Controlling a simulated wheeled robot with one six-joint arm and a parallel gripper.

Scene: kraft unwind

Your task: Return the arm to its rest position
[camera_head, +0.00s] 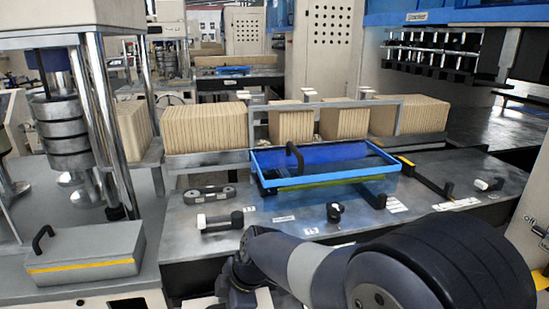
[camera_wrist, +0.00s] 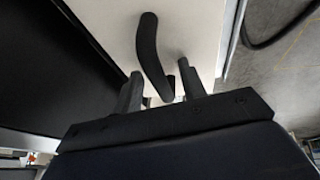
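My arm (camera_head: 320,265) reaches in from the lower right of the head view and bends down at the table's front edge. My gripper is not clearly visible there. In the wrist view my gripper (camera_wrist: 160,70) has its two dark fingers apart, with a visible gap between them. A black curved handle (camera_wrist: 149,45) on a pale surface shows beyond and between the fingers. I see no finger closed on it, but its exact distance is hard to tell.
A blue tray (camera_head: 325,181) with a black handle lies on the grey worktable (camera_head: 190,245). A black-and-white dumbbell-shaped part (camera_head: 220,221) and a black knob (camera_head: 335,212) sit near its front. A grey lidded box (camera_head: 85,255) stands left. Stacked brown cardboard (camera_head: 205,128) lines the back.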

